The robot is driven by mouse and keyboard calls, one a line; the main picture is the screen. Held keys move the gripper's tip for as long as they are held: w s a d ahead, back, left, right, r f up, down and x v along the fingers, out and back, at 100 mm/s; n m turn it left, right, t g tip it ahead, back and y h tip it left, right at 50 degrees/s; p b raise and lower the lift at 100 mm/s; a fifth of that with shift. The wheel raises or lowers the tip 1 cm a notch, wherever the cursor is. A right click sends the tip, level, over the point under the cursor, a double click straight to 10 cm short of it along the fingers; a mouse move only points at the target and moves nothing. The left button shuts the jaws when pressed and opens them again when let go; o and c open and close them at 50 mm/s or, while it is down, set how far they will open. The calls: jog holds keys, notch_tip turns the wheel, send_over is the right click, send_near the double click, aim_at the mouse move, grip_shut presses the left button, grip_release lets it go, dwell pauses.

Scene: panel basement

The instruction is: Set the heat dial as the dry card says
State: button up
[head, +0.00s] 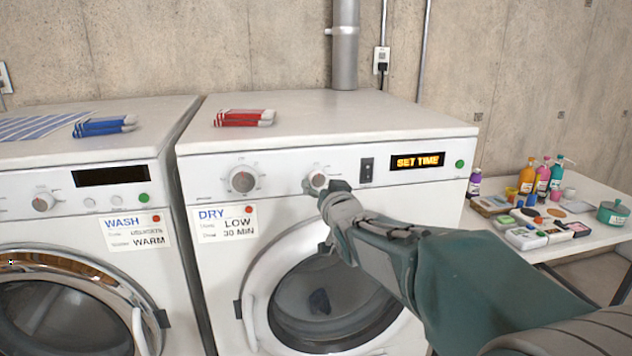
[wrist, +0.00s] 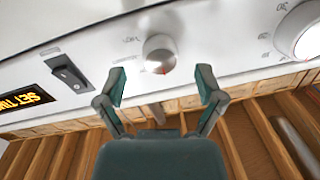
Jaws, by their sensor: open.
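The dry card (head: 224,222) on the dryer front reads "DRY", "LOW" and "30 MIN"; its small row labels are hard to read. The dryer has a larger left dial (head: 242,179) and a smaller right dial (head: 318,180). I cannot read which one is for heat. My gripper (head: 334,188) is at the smaller dial and partly covers it. In the wrist view my gripper (wrist: 161,82) is open and empty, with the smaller dial (wrist: 160,53) just ahead, between the lines of its fingers. A red mark shows on that dial. The larger dial (wrist: 300,30) is at the right edge.
A black rocker switch (head: 367,170), a display (head: 417,161) reading "SET TIME" and a green button (head: 459,164) are right of the dials. The washer (head: 80,176) stands left with its own card (head: 137,231). A cluttered table (head: 590,224) stands right. Red cloths (head: 243,118) lie on the dryer.

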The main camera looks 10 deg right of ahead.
jog(key=shift+w, duration=1.3)
jog(key=c, duration=1.2)
jog(key=shift+o, duration=0.2)
jog(key=shift+m, duration=0.3)
jog(key=m, duration=0.3)
jog(key=shift+m, duration=0.3)
jog(key=shift+a+m+t, duration=0.1)
jog(key=shift+m+t, duration=0.2)
jog(key=shift+m, duration=2)
